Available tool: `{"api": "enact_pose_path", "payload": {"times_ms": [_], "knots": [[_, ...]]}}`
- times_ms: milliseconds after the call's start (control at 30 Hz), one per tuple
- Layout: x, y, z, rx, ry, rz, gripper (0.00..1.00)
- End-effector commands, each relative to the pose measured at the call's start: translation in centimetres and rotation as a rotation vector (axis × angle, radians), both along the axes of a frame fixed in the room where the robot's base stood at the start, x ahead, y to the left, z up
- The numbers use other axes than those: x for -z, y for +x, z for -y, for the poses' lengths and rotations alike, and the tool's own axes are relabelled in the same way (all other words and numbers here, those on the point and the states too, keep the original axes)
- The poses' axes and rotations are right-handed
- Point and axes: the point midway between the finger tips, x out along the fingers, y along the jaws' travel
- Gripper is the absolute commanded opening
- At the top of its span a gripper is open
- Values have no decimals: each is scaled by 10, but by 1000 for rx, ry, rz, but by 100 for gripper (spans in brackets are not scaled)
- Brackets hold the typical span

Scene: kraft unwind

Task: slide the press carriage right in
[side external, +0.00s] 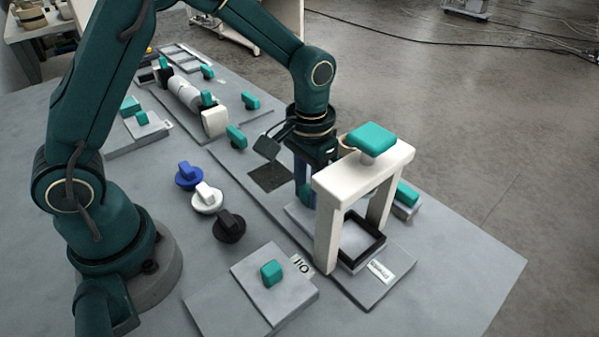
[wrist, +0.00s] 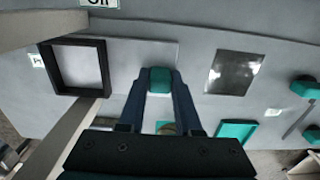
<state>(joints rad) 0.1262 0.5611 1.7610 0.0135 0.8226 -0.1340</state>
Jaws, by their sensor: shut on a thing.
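The press is a white arch (side external: 362,172) with a teal handle (side external: 371,140) on top. Its carriage is a light grey plate (side external: 298,214) with a black square frame (side external: 378,250) at one end. The black frame lies between and partly beyond the arch's posts. It also shows in the wrist view (wrist: 103,68), at the left. My gripper (wrist: 160,82) is shut on the carriage's teal knob (wrist: 160,74), at the end away from the black frame.
A dark square patch (side external: 268,177) is set in the base left of my gripper. A teal-topped block (side external: 407,194) stands right of the arch. Blue (side external: 189,175), white (side external: 206,197) and black (side external: 229,225) knobs and an "Off" label (side external: 302,265) are at the left.

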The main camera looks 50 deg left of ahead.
Motion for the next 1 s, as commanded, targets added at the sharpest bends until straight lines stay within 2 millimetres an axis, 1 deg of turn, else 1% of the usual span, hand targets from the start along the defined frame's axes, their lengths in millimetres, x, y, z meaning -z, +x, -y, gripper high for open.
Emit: {"api": "enact_pose_path", "payload": {"times_ms": [33, 67, 100, 133, 167, 500, 567, 800, 900, 1000], "knots": [[-1, 1, 6, 0, -15, 5, 0], [0, 1, 7, 0, -15, 5, 0], [0, 1, 7, 0, -15, 5, 44], [0, 1, 7, 0, -15, 6, 56], [0, 1, 6, 0, -15, 5, 62], [-3, 1, 4, -1, -12, 4, 62], [-8, 2, 4, -1, -12, 7, 62], [-40, 2, 5, -1, -13, 9, 62], [-49, 1, 5, 0, -13, 7, 62], [-52, 1, 5, 0, -13, 5, 62]]}}
